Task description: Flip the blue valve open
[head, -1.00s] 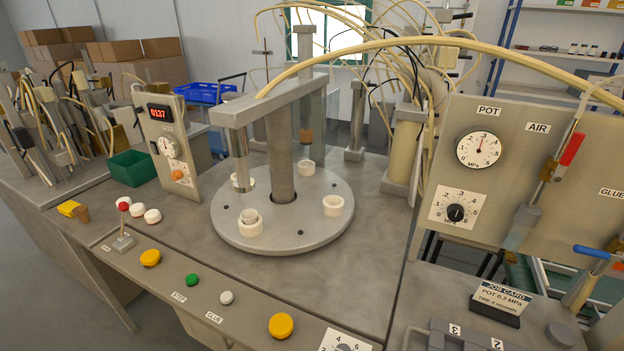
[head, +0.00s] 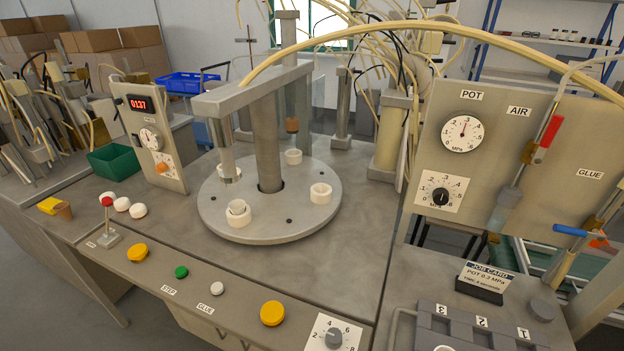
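The blue valve handle (head: 570,230) is at the right of the head view, on a slanted pipe below the GLUE label (head: 590,174). The handle lies nearly level in the picture, across its pipe rather than along it. A red valve handle (head: 548,131) sits to its upper left, near the AIR label (head: 519,111), and lies along its own pipe. Neither of my grippers is in the head view, and nothing touches the blue handle.
A grey panel carries the POT gauge (head: 463,134) and a black knob (head: 440,196). Below stand the job card (head: 485,280) and a numbered grey holder (head: 470,330). A round turntable (head: 270,225) with white rings fills the middle bench. A beige hose (head: 440,27) arches overhead.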

